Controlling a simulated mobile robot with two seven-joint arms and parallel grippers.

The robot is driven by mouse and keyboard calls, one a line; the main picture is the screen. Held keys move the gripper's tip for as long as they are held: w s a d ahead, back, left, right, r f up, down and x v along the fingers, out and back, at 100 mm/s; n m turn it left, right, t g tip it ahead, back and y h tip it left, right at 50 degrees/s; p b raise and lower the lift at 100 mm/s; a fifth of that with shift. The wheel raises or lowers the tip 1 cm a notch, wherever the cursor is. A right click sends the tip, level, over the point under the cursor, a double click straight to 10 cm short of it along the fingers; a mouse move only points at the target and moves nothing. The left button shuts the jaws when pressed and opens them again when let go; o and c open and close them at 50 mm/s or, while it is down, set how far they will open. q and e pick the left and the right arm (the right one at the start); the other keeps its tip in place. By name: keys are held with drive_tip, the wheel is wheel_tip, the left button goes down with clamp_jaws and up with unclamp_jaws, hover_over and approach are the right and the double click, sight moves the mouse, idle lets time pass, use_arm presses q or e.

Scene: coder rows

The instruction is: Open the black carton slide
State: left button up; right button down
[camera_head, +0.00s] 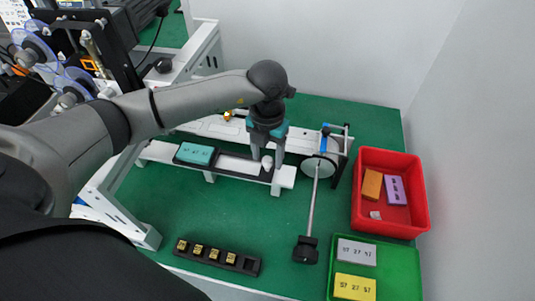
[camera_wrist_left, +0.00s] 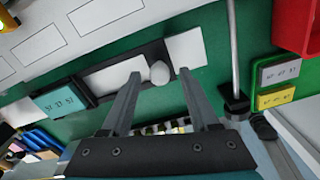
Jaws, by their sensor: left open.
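The black carton slide (camera_head: 228,175) lies on a white rail at the middle of the bench. A teal carton (camera_head: 195,154) sits at its left end, and a white round knob (camera_head: 267,161) stands at its right end. My left gripper (camera_head: 266,156) points down at the knob with its fingers apart. In the left wrist view, the knob (camera_wrist_left: 160,73) shows between the two open fingertips of the gripper (camera_wrist_left: 160,76). I cannot tell if either finger touches it. My right gripper is not in view.
A red bin (camera_head: 424,190) holds an orange and a purple block. A green tray (camera_head: 407,270) holds a grey and a yellow block. Green bench between is clear.

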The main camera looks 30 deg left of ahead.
use_arm(q)
wheel_tip(320, 180, up, 15)
drive_tip(key=shift+p, duration=0.45)
drive_tip(key=shift+f, duration=0.1)
